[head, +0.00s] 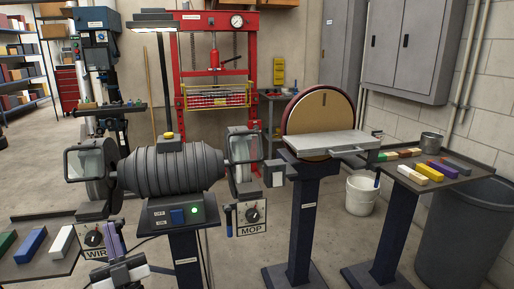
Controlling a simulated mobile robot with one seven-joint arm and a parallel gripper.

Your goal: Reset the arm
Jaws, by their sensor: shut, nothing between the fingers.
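My arm's end shows at the bottom left of the head view, dark and pale grey. My gripper (117,250) is shut with nothing held. In the picture it lies in front of the left shelf's right end, near a dial box marked WIRE (93,238). I cannot tell whether it touches anything. The bench grinder (170,168) with its ribbed dark body stands just beyond, to the upper right of my gripper.
A green light glows on the grinder's pedestal (172,212). Coloured blocks lie on the left shelf (75,262) and the right table (455,172). Open floor shows between.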

